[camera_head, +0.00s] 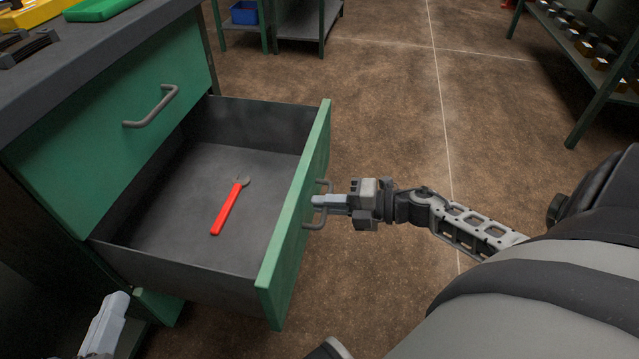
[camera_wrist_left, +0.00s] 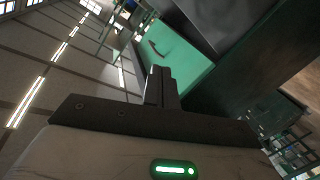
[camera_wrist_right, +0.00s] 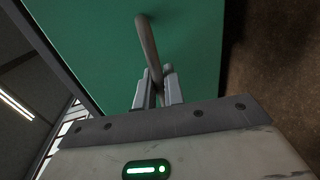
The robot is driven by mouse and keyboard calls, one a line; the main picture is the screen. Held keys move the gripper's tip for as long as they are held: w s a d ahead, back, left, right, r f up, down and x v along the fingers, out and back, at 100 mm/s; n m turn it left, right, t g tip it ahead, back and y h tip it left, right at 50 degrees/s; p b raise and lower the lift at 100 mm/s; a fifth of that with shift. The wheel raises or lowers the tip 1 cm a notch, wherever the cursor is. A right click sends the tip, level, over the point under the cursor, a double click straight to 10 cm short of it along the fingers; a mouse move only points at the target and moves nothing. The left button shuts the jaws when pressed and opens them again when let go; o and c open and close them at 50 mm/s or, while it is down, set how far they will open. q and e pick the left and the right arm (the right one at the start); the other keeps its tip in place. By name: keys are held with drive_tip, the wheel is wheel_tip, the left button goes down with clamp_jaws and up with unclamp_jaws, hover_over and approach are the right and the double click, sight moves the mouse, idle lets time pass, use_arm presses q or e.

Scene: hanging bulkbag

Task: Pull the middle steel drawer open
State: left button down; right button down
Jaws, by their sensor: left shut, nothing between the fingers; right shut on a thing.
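The middle drawer (camera_head: 296,222) has a green front and a dark steel box, and it stands well out from the cabinet. A red-handled wrench (camera_head: 229,207) lies inside it. My right gripper (camera_head: 318,200) is shut on the drawer's grey bar handle (camera_head: 309,222). In the right wrist view the handle (camera_wrist_right: 147,45) runs between the fingers (camera_wrist_right: 158,95) against the green front. My left gripper (camera_head: 112,308) is low at the bottom left, beside the cabinet and apart from the drawer. Its fingers (camera_wrist_left: 158,86) are shut and empty in the left wrist view.
The closed upper drawer (camera_head: 120,120) has its own handle (camera_head: 152,107). The worktop (camera_head: 75,48) above holds a green tray (camera_head: 97,9) and dark metal parts. Shelving with a blue bin (camera_head: 244,12) stands behind, another rack (camera_head: 590,60) at right. Brown floor lies open between.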

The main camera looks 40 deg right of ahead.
use_arm(q)
drive_tip(key=shift+f, duration=0.1)
use_arm(e)
drive_tip(key=c, duration=1.9)
unclamp_jaws()
